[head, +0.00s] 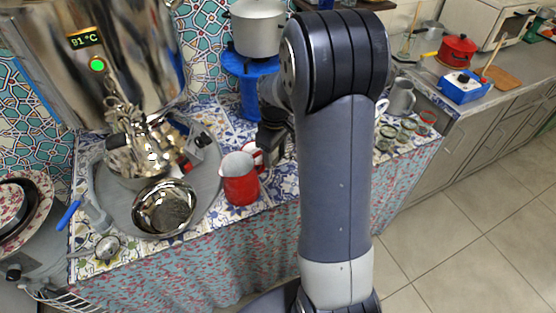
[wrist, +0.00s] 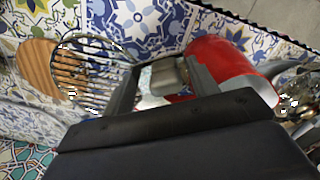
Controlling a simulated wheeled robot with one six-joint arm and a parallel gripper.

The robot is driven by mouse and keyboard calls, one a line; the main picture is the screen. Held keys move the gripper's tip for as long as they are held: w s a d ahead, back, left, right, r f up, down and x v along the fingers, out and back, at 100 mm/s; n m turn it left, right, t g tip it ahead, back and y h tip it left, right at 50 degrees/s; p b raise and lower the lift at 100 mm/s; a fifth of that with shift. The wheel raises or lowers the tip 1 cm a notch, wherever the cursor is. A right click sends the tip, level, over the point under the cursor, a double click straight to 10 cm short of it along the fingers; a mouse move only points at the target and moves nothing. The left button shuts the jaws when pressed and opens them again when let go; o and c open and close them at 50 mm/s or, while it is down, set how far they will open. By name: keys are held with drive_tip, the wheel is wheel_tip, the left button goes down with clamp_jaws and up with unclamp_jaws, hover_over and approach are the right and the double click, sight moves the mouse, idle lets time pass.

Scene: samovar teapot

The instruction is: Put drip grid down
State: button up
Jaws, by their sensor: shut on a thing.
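The drip grid (wrist: 92,78), a round wire-barred metal piece, shows at the left of the wrist view beside my left finger. A small grey metal block lies between the fingers of my gripper (wrist: 165,75); it looks like the grid's grip, though the join is hidden behind the finger. My gripper is shut on it. In the head view my dark gripper (head: 273,143) is above the tiled tabletop, just right of the red jug (head: 241,182), partly hidden by my arm. I cannot make out the grid in the head view.
The red jug (wrist: 212,62) is close to my right finger. A round tray (head: 207,190) holds a metal bowl (head: 165,208) under the samovar (head: 105,60). A pot (head: 257,27) on a blue stand is behind. A mug (head: 400,97) and several glasses stand at right.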

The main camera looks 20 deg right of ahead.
drive_tip(key=shift+f, duration=2.7)
drive_tip(key=o, duration=1.1)
drive_tip(key=shift+c, duration=0.2)
wheel_tip(320, 180, up, 12)
drive_tip(key=shift+r, duration=0.15)
